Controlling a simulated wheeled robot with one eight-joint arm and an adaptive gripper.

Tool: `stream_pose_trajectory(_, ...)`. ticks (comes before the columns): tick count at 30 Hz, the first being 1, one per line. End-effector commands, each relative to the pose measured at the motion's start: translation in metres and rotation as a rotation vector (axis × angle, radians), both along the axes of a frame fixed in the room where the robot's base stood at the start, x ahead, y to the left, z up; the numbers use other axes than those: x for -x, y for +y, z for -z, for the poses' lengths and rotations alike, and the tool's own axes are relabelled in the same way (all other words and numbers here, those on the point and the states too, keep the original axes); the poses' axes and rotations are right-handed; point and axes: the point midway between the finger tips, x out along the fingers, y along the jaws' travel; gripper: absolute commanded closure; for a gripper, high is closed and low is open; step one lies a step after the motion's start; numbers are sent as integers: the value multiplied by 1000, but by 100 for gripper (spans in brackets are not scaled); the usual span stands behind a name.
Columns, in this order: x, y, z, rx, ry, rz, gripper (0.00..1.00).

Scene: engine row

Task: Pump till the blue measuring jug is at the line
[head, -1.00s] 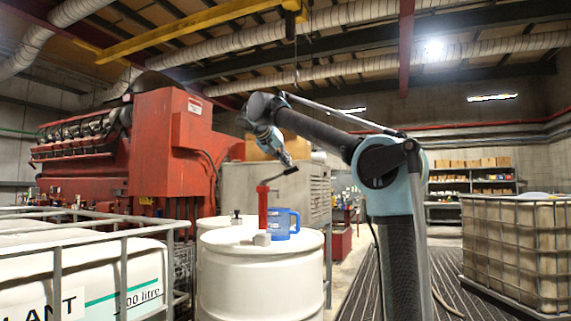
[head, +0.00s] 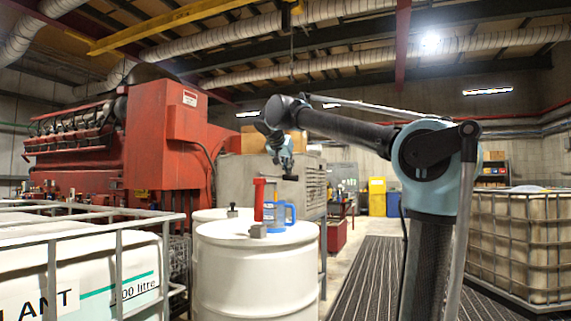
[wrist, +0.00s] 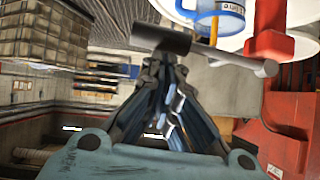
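The white drum (head: 255,275) carries a red hand pump (head: 259,200) on its lid, also at the right of the wrist view (wrist: 270,35). The blue measuring jug (head: 290,212) stands upright beside the pump; part of it shows at the top of the wrist view (wrist: 222,8). The liquid level in it is too small to read. A dark pump handle (wrist: 160,39) on a grey rod crosses just beyond my fingertips. My gripper (head: 284,178) is above the jug at the lever's end. Its fingers look closed together, against the handle rather than around it.
A second white drum (head: 208,215) stands behind. Caged tanks stand at the left (head: 85,285) and right (head: 515,245). A red engine (head: 165,140) fills the back left. Dark ribbed matting (head: 365,270) covers clear floor to the right of the drum.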

Motion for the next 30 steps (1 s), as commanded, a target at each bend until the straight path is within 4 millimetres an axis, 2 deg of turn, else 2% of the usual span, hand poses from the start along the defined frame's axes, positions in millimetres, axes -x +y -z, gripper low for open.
stream_pose_trajectory(3,1,-3,11,-68,-23,1,100)
stream_pose_trajectory(12,1,-4,26,-168,-59,1,100)
stream_pose_trajectory(30,1,-3,28,-186,-64,-1,100)
